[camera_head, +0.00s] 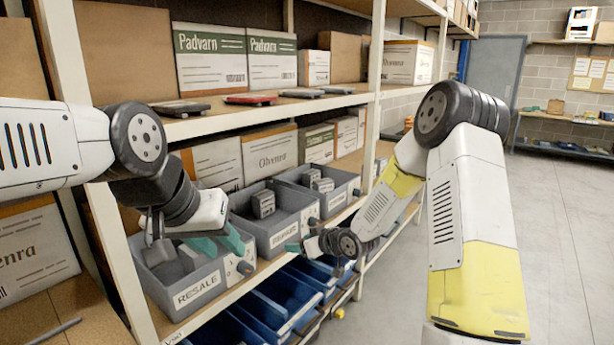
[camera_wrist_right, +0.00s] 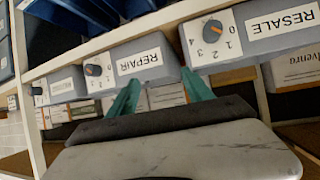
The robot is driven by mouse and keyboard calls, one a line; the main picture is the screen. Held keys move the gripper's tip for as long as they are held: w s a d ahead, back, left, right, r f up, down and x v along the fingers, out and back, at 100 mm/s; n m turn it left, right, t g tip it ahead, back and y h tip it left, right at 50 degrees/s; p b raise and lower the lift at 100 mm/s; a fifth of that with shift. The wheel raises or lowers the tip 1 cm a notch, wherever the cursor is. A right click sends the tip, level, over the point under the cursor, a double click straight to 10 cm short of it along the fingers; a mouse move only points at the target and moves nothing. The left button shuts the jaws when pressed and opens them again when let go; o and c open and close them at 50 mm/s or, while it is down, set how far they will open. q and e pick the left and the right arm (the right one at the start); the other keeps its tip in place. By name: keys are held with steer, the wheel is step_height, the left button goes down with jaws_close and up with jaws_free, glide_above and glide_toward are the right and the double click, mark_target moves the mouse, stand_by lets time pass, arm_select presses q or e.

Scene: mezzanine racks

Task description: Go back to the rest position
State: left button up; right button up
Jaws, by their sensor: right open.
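My left gripper (camera_head: 216,243) has teal fingers and hangs over the front right of the grey RESALE bin (camera_head: 198,291). I cannot tell whether its fingers are apart. My right gripper (camera_head: 294,247) is in front of the shelf, near the front of the REPAIR bin (camera_head: 284,236). In the right wrist view its teal fingers (camera_wrist_right: 160,92) are spread with nothing between them. That view, upside down, also shows the RESALE bin (camera_wrist_right: 285,25) and the REPAIR bin (camera_wrist_right: 140,64), each with a numbered dial.
A third grey bin (camera_head: 338,200) stands farther along the shelf; grey items lie in the bins. Blue bins (camera_head: 285,300) fill the level below. Flat devices (camera_head: 250,99) lie on the shelf above, before cartons (camera_head: 270,60). A rack post (camera_head: 375,90) stands near my right arm. The floor (camera_head: 570,230) at right is clear.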

steer(key=s+d+r+m+h, duration=0.2)
steer(key=s+d+r+h, duration=0.1)
steer(key=s+d+r, duration=0.5)
steer(key=s+d+r+m+h, duration=0.25)
steer(key=d+r, duration=0.35)
steer(key=r, duration=0.3)
steer(key=s+d+r+m+g, duration=0.1)
steer(key=s+r, duration=0.1)
steer(key=s, duration=0.9)
steer(key=s+d+r+m+g, duration=0.1)
steer(key=s+r+m+g, duration=0.1)
steer(key=s, duration=0.9)
steer(key=shift+v, duration=0.8)
